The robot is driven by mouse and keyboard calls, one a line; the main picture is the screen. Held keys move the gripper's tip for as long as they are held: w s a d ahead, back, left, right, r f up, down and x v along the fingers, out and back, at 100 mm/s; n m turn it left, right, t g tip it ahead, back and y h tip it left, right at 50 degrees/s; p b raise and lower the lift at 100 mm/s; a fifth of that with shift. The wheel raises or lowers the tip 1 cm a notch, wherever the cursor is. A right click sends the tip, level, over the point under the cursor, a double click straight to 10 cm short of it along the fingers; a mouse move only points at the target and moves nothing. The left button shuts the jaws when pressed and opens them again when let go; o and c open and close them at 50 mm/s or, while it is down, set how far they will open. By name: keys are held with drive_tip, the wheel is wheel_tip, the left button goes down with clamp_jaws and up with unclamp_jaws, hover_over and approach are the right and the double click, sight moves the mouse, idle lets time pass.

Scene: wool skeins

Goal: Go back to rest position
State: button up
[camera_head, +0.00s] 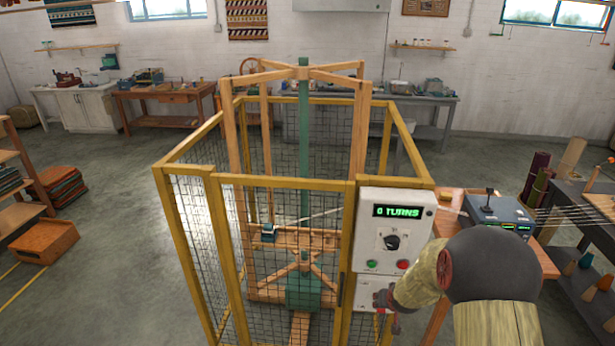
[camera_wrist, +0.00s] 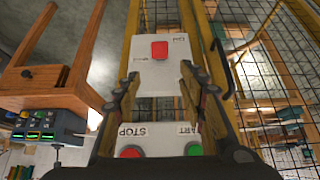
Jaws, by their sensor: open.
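My gripper (camera_head: 384,304) is low at the front of the yellow-framed cage, by the small white lower box (camera_head: 367,290). In the wrist view my gripper (camera_wrist: 155,80) has its two fingers spread apart with nothing between them. Beyond the fingertips is the lower box with a red switch (camera_wrist: 159,50). The white control panel (camera_head: 396,215) above it reads "0 TURNS" and has a dial, a green button and a red button. The wrist view shows the red STOP button (camera_wrist: 131,151) and the green START button (camera_wrist: 194,149). I cannot tell whether a finger touches the box.
The mesh cage (camera_head: 258,180) surrounds a wooden reel frame (camera_head: 358,130) with a green post. A wooden table (camera_head: 545,262) with a grey device (camera_head: 498,212) stands right of the panel. A dark shelf unit (camera_head: 590,228) is at the far right. Floor is open left of the cage.

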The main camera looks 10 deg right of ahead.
drive_tip(key=s+a+g+y, duration=0.1)
drive_tip(key=s+a+g, duration=0.25)
drive_tip(key=s, duration=0.85)
drive_tip(key=s+a+r+n+b, duration=0.1)
drive_tip(key=s+a+r, duration=0.3)
drive_tip(key=r, duration=0.5)
drive_tip(key=s+a+r+n+t+b, duration=0.1)
drive_tip(key=s+a+r, duration=0.4)
drive_tip(key=s+r, duration=0.4)
drive_tip(key=s+a+r+n+t+b, duration=0.1)
drive_tip(key=s+a+r, duration=0.4)
drive_tip(key=r, duration=0.6)
drive_tip(key=shift+s+y, duration=0.4)
drive_tip(key=shift+s, duration=0.55)
drive_tip(key=shift+a+t, duration=0.1)
drive_tip(key=shift+t, duration=0.15)
drive_tip(key=shift+c, duration=0.4)
